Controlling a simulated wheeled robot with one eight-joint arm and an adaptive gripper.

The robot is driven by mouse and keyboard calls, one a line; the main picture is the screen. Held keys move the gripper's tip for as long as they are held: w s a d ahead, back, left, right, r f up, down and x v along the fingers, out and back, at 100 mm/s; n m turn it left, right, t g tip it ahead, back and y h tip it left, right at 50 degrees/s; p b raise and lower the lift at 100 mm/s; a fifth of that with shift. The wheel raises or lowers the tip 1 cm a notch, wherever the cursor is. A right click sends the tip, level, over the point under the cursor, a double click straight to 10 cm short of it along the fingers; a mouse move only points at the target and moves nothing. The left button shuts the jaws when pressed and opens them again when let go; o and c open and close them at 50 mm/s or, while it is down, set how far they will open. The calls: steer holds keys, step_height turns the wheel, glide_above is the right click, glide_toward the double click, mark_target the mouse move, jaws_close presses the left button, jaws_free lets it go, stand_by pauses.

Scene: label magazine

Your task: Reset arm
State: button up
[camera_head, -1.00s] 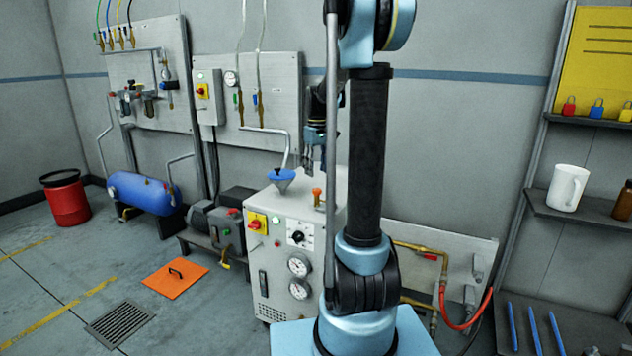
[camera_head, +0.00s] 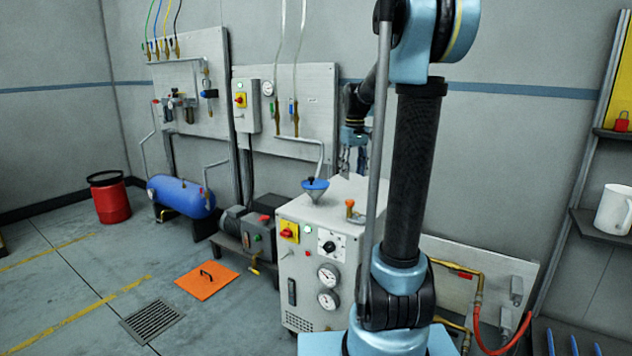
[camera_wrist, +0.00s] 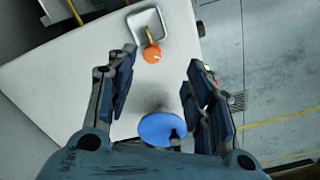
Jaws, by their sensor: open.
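My gripper (camera_wrist: 160,90) is open and empty in the wrist view, with its two fingers spread apart. It is above the white machine cabinet (camera_wrist: 65,85), and a blue funnel (camera_wrist: 160,128) shows below and between the fingers. In the head view my gripper (camera_head: 353,160) is partly hidden behind my own arm, behind and above the cabinet (camera_head: 300,225). The blue funnel (camera_head: 315,187) stands upright at the left of the cabinet top. An orange knob (camera_head: 350,204) is to its right; in the wrist view the orange knob (camera_wrist: 152,54) lies beyond the fingertips, by a small grey tray (camera_wrist: 148,27).
A blue tank (camera_head: 182,194), a pump (camera_head: 245,232) and a red bin (camera_head: 111,200) stand left of the cabinet. An orange plate (camera_head: 207,281) lies on the floor. Shelves with a white mug (camera_head: 613,209) are at the right. Open floor is at the left.

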steer(key=s+f+m+t, duration=0.1)
steer(key=s+f, duration=0.1)
steer(key=s, duration=0.7)
steer(key=s+f+m, duration=0.1)
steer(key=s+f, duration=0.1)
steer(key=s, duration=0.7)
steer(key=s+f+m+t, duration=0.1)
steer(key=s+f+m, duration=0.1)
steer(key=s+f, duration=1)
steer(key=shift+s, duration=1.1)
steer(key=shift+f, duration=0.1)
steer(key=shift+w+f, duration=0.2)
steer(key=shift+w, duration=0.25)
